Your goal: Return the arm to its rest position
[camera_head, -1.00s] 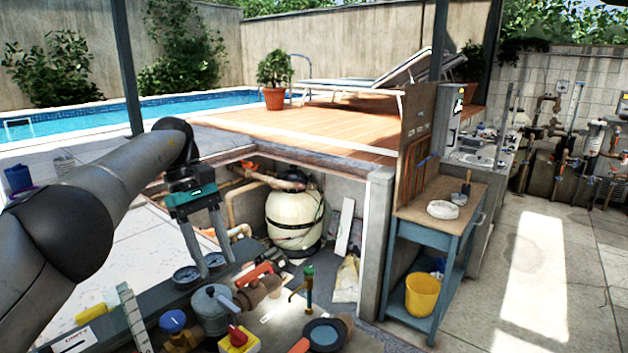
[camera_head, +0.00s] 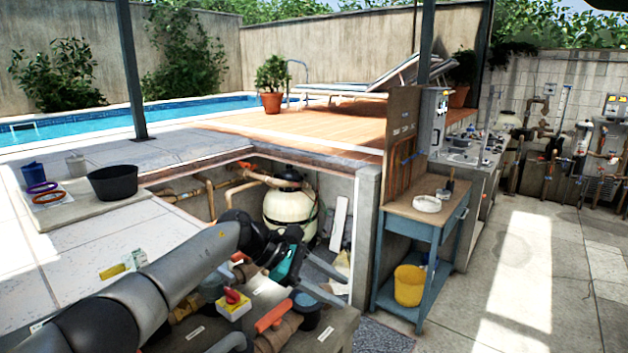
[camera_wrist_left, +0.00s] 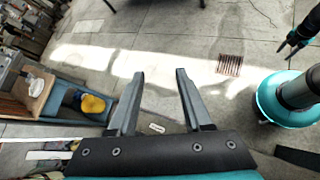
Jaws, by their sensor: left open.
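My left gripper (camera_head: 345,286) is in the lower middle of the head view, at the end of my left arm, which comes in from the lower left. Its two grey fingers are apart with nothing between them, and its body has a teal band. The arm lies in front of the bench of pipe fittings and hides part of it. In the left wrist view the left gripper (camera_wrist_left: 160,74) has both fingers spread above bare paving. A dark two-fingered end at the upper right of that view looks like my right gripper (camera_wrist_left: 293,46); its opening is too small to judge.
A blue workbench (camera_head: 440,207) with a yellow bucket (camera_head: 409,286) stands right of the left gripper. A valve with an orange handle (camera_head: 272,312) and a yellow-and-red switch box (camera_head: 234,304) are close below the arm. A sand filter (camera_head: 290,212) stands behind. Paving at right is open.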

